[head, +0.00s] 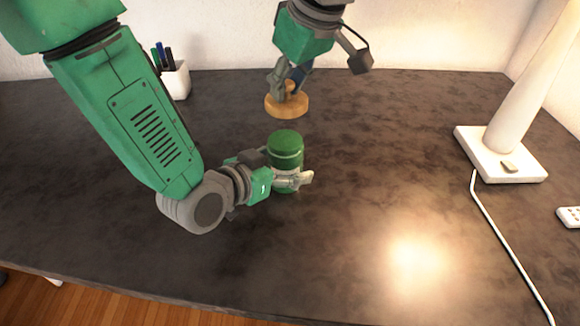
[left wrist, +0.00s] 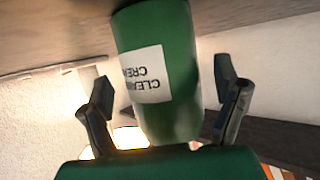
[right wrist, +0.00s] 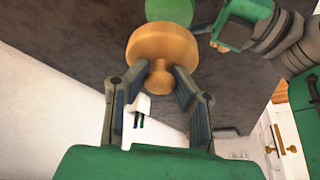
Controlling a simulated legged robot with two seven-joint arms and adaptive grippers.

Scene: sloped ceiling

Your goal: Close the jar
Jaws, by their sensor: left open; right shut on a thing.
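The green jar (head: 285,148) stands upright on the dark table; its label shows in the left wrist view (left wrist: 147,75). My left gripper (head: 298,180) is open, with its fingers on either side of the jar's lower part; in the left wrist view gaps show beside the jar. The round wooden lid (head: 287,105) with a knob is in my right gripper (head: 287,84), which is shut on the knob. The lid is above and behind the jar in the head view. In the right wrist view the lid (right wrist: 162,45) partly covers the green jar (right wrist: 170,10).
A white pen cup (head: 177,80) with pens stands at the back left. A white lamp (head: 500,150) with a cord (head: 500,250) stands on the right, near a small white device (head: 570,216). The table's front and right middle are clear.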

